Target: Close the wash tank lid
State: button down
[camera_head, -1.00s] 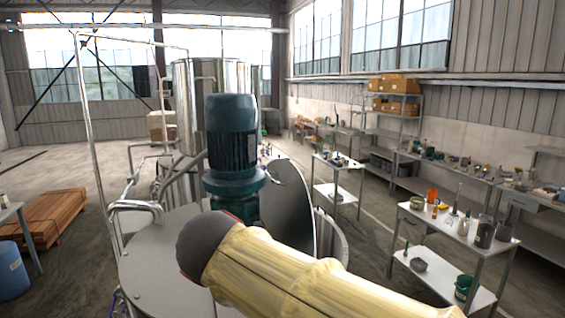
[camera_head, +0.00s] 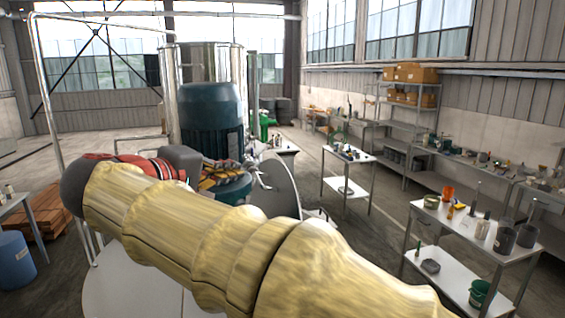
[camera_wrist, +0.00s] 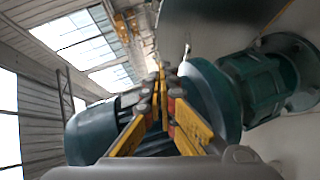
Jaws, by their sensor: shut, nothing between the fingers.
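The wash tank lid (camera_head: 277,187) is a grey disc standing raised and tilted on the tank top (camera_head: 135,285), right of the teal stirrer motor (camera_head: 211,112). In the head view, my gripper (camera_head: 258,174) reaches in front of the motor's lower part, with its fingertips close to the lid's upper left edge. I cannot tell whether they touch it. In the wrist view, my gripper's yellow fingers (camera_wrist: 163,78) are shut and empty, with the motor (camera_wrist: 100,125) behind them. A grey surface, probably the lid (camera_wrist: 215,22), is at the top. My arm hides much of the tank top.
A tall steel tank (camera_head: 170,95) stands behind the motor. A pipe frame (camera_head: 46,125) rises at the left. Tables (camera_head: 462,225) with small items stand at the right. A blue drum (camera_head: 15,262) is at the lower left. Open floor lies beyond.

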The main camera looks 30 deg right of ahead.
jog(key=p, duration=0.2)
send_near(283, 166)
jog(key=w, duration=0.3)
jog(key=d, duration=0.1)
jog(key=d+p, duration=0.1)
jog(key=d, duration=0.1)
jog(key=shift+s+d+f, duration=0.1)
jog(key=shift+d+f, duration=0.1)
jog(key=shift+f, duration=0.2)
jog(key=shift+d+f, duration=0.1)
jog(key=shift+f, duration=0.1)
jog(key=shift+d, duration=0.2)
